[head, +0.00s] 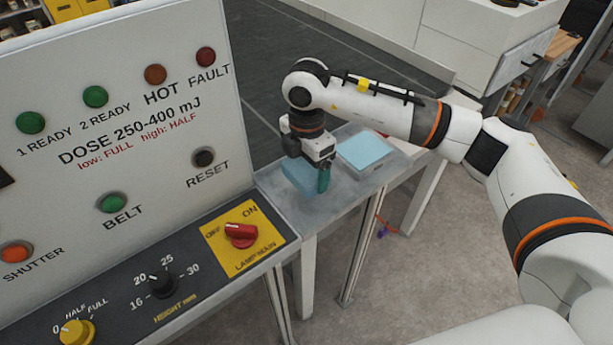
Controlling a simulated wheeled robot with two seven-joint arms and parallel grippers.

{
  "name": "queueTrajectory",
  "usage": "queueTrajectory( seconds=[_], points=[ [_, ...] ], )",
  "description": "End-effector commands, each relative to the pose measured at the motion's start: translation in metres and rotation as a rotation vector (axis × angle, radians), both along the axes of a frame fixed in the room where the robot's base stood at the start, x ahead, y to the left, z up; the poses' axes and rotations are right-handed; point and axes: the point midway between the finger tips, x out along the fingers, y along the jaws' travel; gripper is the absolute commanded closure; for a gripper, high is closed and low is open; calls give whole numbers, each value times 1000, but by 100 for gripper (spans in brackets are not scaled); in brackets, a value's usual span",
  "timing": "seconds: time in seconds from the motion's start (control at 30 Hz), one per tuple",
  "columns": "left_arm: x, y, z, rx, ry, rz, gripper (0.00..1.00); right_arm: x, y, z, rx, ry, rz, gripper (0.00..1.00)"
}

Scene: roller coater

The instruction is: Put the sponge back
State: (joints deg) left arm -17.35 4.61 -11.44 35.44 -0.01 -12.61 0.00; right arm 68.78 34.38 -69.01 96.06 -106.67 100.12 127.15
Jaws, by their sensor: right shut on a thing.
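A blue sponge (298,175) is at the small grey side table, just right of the control panel. My right gripper (314,181) points down over it and is shut on it. One green fingertip shows at the sponge's right side; the other finger is hidden. I cannot tell whether the sponge touches the table top. A flat light-blue square pad (366,152) lies on the table to the right, apart from the sponge. My left gripper is out of the picture.
The grey side table (342,194) has a little bare room in front. The control panel (130,130) stands upright close to the gripper's left. Its lower console carries a red lamp switch (241,231) and a yellow knob (76,332). A dark belt (300,60) runs behind.

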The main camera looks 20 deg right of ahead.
Motion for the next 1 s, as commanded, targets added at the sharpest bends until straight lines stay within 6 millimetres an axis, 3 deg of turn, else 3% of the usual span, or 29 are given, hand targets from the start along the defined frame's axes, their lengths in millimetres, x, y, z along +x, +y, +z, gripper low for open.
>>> queueTrajectory(
  seconds=[0.4, 0.77, 0.8, 0.87, 1.0],
  points=[
    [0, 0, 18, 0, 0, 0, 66, 0, 0, -43, -1, 2, 1, 36],
    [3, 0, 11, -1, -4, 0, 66, 0, 0, -50, 0, -1, 2, 36],
    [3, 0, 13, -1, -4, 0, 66, 0, 0, -48, 0, -1, 2, 10],
    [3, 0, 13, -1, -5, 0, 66, 0, 0, -48, 0, -1, 2, 0],
    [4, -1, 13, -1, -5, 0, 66, 0, 0, -48, 0, -1, 2, 0]
  ],
)
